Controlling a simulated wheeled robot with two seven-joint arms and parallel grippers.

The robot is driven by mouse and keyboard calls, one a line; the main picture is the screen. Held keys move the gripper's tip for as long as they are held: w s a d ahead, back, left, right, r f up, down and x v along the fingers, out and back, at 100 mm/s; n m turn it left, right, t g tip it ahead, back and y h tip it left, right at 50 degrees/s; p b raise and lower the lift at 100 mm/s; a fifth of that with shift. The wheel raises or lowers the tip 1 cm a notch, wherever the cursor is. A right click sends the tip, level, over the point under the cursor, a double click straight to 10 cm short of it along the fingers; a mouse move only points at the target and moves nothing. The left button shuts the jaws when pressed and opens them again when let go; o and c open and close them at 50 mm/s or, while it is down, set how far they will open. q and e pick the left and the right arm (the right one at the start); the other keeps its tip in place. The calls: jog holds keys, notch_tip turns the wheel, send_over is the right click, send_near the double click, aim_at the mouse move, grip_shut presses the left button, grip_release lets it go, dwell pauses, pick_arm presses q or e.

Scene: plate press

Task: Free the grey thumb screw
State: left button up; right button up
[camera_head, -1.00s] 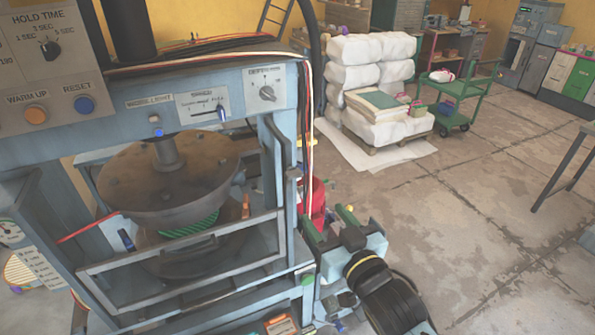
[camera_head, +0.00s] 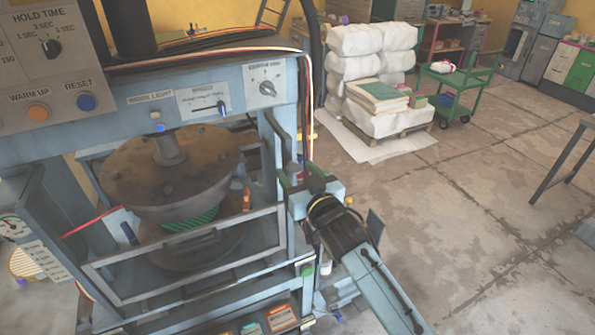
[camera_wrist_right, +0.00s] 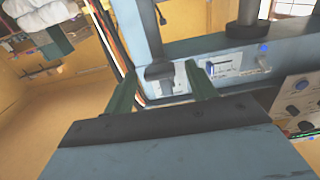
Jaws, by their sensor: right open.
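My right gripper (camera_head: 294,176) is beside the right post of the blue-grey press (camera_head: 225,88), its dark green fingers pointing toward it. In the right wrist view, which is roughly upside down, the two fingers of the gripper (camera_wrist_right: 160,75) stand apart with nothing clamped. A dark grey T-shaped knob (camera_wrist_right: 158,71) appears between the fingertips, in front of the press panel. I cannot tell whether it is the grey thumb screw or the panel's selector knob (camera_head: 267,88). No other grey thumb screw is clearly seen. My left gripper is out of view.
The press holds a large round brown plate (camera_head: 170,170) above a green coil (camera_head: 190,221), behind a metal frame guard (camera_head: 185,262). Cables (camera_head: 309,110) hang by the right post.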

jog(key=shift+w+a, duration=0.1)
jog(key=shift+w, duration=0.1)
jog(key=c, duration=1)
